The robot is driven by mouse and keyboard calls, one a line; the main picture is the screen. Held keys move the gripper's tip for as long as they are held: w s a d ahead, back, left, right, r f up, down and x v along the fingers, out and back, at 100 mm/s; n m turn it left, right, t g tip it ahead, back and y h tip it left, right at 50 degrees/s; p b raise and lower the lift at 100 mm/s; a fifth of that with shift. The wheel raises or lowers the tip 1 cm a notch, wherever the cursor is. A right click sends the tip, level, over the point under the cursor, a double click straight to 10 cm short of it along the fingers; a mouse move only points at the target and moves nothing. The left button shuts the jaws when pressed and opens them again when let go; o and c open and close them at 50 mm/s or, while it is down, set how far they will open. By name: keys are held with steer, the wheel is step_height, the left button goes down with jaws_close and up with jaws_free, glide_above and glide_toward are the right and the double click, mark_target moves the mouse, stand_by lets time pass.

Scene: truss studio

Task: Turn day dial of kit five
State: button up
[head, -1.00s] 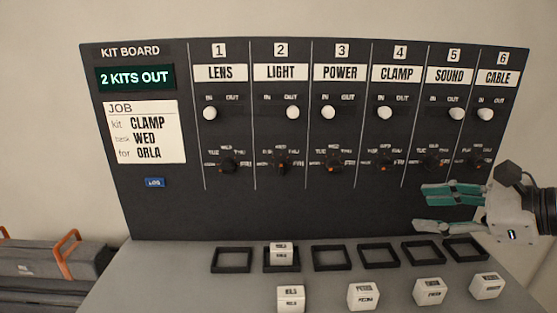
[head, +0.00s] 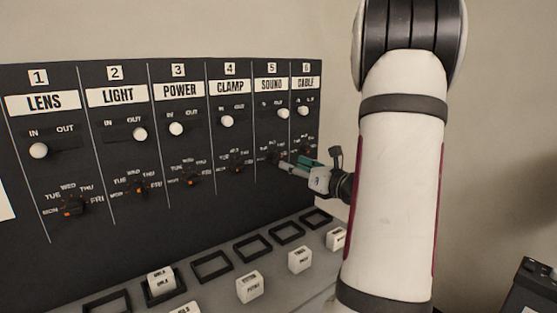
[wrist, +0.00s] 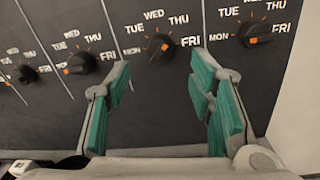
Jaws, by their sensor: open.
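The day dial of kit five (head: 277,159) is a black knob under the white SOUND label (head: 271,85). In the head view my gripper (head: 300,165) is close to the board at column five. Contact cannot be told.
The cable dial (wrist: 256,32) is right of my right finger, and the clamp dial (wrist: 83,62) left of my left finger. White slider knobs, such as the sound one (head: 283,113), sit above. Below is a ledge with black square frames (head: 287,233) and white blocks (head: 300,259).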

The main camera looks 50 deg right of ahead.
mark_target(280, 159)
steer(key=w, duration=0.3)
steer(key=w+d, duration=0.1)
steer(key=w, duration=0.2)
steer(key=shift+w+d, duration=0.15)
steer(key=shift+w, duration=0.25)
steer(key=c, duration=1.2)
